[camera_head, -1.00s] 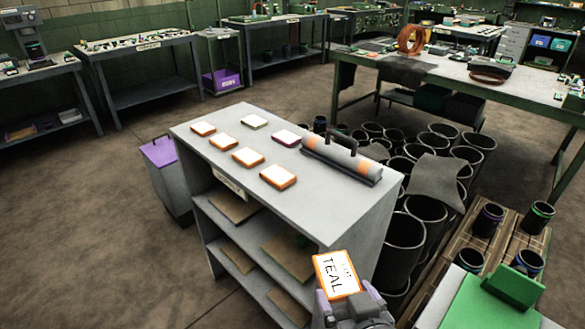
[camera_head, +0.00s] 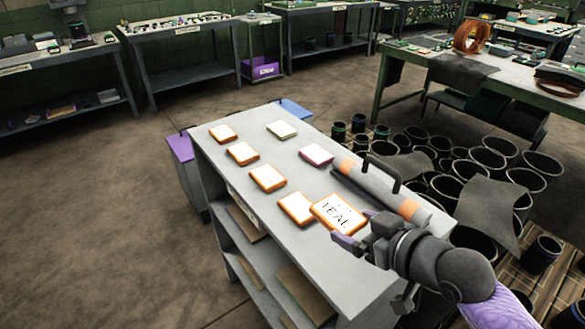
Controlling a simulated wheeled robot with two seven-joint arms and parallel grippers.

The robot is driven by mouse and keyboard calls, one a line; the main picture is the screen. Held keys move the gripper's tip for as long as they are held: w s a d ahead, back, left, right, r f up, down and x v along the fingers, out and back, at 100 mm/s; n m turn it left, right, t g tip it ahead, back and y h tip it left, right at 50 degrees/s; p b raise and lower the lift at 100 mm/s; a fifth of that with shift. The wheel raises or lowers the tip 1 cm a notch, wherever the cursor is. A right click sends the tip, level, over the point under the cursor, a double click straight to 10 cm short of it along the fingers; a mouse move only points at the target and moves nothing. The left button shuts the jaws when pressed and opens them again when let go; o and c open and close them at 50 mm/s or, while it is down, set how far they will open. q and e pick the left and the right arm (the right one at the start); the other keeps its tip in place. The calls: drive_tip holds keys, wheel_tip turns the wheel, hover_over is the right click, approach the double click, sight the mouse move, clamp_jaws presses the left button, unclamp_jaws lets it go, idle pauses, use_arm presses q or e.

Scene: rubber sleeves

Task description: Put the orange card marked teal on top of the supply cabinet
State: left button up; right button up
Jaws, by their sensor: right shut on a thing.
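The orange-edged card marked TEAL (camera_head: 338,214) is in my right gripper (camera_head: 352,232), which is shut on it. The card is over the near part of the supply cabinet's (camera_head: 300,240) grey top; I cannot tell whether it touches the surface. It appears beside, and slightly overlapping, another orange card (camera_head: 296,208). The right arm comes in from the lower right. My left gripper is not in view.
More orange cards (camera_head: 267,178) lie in a row along the cabinet's left side, with a green-edged card (camera_head: 281,129) and a purple-edged card (camera_head: 316,155). A grey roll with a handle (camera_head: 375,184) lies along the right side. Dark cylinders (camera_head: 480,162) stand on the floor to the right.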

drive_tip(key=shift+w+d+f+b, duration=0.25)
drive_tip(key=shift+d+f, duration=0.1)
drive_tip(key=shift+f, duration=0.15)
drive_tip(key=shift+w+d+f+b, duration=0.2)
drive_tip(key=shift+d+f+b, duration=0.1)
drive_tip(key=shift+f, duration=0.15)
wheel_tip(320, 180, down, 8)
drive_tip(key=b, duration=0.2)
drive_tip(key=shift+r+b, duration=0.2)
drive_tip(key=shift+b, duration=0.2)
drive_tip(key=shift+f, duration=0.15)
drive_tip(key=o, duration=0.9)
